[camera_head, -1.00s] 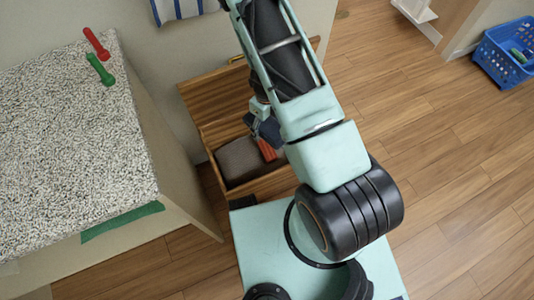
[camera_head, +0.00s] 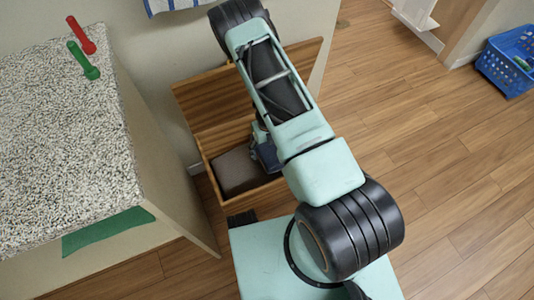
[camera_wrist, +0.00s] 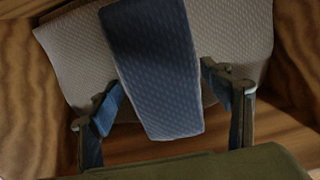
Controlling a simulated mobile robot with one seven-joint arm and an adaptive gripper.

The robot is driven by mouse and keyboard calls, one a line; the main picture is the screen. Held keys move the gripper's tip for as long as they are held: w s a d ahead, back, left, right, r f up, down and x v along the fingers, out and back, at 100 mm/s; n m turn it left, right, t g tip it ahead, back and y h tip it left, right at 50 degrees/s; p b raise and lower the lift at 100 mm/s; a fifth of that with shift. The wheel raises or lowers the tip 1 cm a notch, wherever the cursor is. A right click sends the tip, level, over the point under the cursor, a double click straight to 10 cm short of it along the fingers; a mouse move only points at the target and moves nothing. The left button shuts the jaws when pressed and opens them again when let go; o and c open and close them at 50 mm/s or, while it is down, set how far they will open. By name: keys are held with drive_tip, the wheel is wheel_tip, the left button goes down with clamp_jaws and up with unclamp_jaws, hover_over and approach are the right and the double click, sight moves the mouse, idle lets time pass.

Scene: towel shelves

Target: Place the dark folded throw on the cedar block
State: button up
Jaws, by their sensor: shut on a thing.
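The dark navy folded throw (camera_head: 266,156) shows inside the open wooden chest, beside a brown-grey folded cloth, partly hidden by my arm. In the wrist view it is a blue waffle-textured band (camera_wrist: 158,70) between my two fingers, in front of the paler cloth (camera_wrist: 75,50). My gripper (camera_wrist: 160,85) is shut on the throw, with a finger on each side. In the head view my gripper is low in the chest and mostly hidden. The cedar block does not show clearly now; whether the throw touches it I cannot tell.
The wooden chest (camera_head: 205,150) stands open with its lid against the wall. The brown-grey folded cloth (camera_head: 236,170) fills its left part. A speckled counter (camera_head: 60,150) with a red and a green object is at the left. A blue basket (camera_head: 508,62) stands far right on open floor.

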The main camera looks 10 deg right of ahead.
sight(267, 148)
drive_tip(key=shift+f, duration=1.15)
drive_tip(key=shift+f+b, duration=0.25)
drive_tip(key=shift+b, duration=0.2)
drive_tip(key=o, duration=1.5)
drive_tip(key=shift+o, duration=0.2)
drive_tip(key=shift+r, duration=0.15)
wheel_tip(267, 148, up, 12)
drive_tip(key=p, duration=0.4)
drive_tip(key=shift+r, duration=0.1)
